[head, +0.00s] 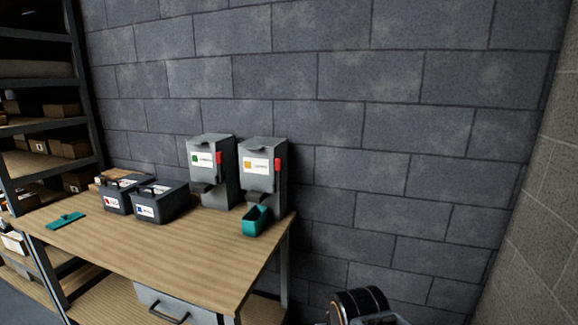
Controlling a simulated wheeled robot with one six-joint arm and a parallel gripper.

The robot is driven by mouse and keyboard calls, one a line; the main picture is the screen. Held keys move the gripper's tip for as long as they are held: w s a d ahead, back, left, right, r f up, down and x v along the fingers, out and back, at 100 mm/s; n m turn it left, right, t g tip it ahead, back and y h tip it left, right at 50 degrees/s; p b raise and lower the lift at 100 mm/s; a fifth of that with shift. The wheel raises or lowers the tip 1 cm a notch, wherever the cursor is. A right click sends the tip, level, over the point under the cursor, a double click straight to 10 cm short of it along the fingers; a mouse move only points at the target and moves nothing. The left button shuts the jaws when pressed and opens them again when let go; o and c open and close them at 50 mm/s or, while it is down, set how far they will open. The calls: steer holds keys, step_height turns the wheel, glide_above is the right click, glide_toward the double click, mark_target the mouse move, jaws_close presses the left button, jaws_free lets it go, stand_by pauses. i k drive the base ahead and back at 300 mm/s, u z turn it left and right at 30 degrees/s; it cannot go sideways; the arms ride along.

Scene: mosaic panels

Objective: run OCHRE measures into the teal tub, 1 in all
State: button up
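Two grey dispensers stand side by side at the back of the wooden bench, against the wall. The right dispenser (257,150) has a label with an ochre square, and its text is too small to read surely. A red lever (277,167) sits on its right side. The teal tub (256,221) stands upright on the bench at the foot of this dispenser, under its front. I cannot see what is inside the tub. A black rounded part of my arm shows at the bottom edge, right of the bench; my gripper's fingers are not visible.
The left dispenser (211,146) has a green-square label and a red lever (218,159). Dark labelled boxes (160,203) and a flat teal piece (66,220) lie on the bench (190,250) to the left. Shelves stand far left. The bench front is clear.

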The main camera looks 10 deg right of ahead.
mark_target(278, 161)
steer(key=k, duration=0.95)
steer(key=z, duration=0.4)
steer(key=i, duration=0.65)
steer(key=z, duration=0.6)
steer(key=i, duration=1.15)
steer(key=u, duration=0.6)
steer(key=i, duration=0.75)
steer(key=u, duration=1.2)
steer(key=i, duration=0.35)
steer(key=u, duration=0.35)
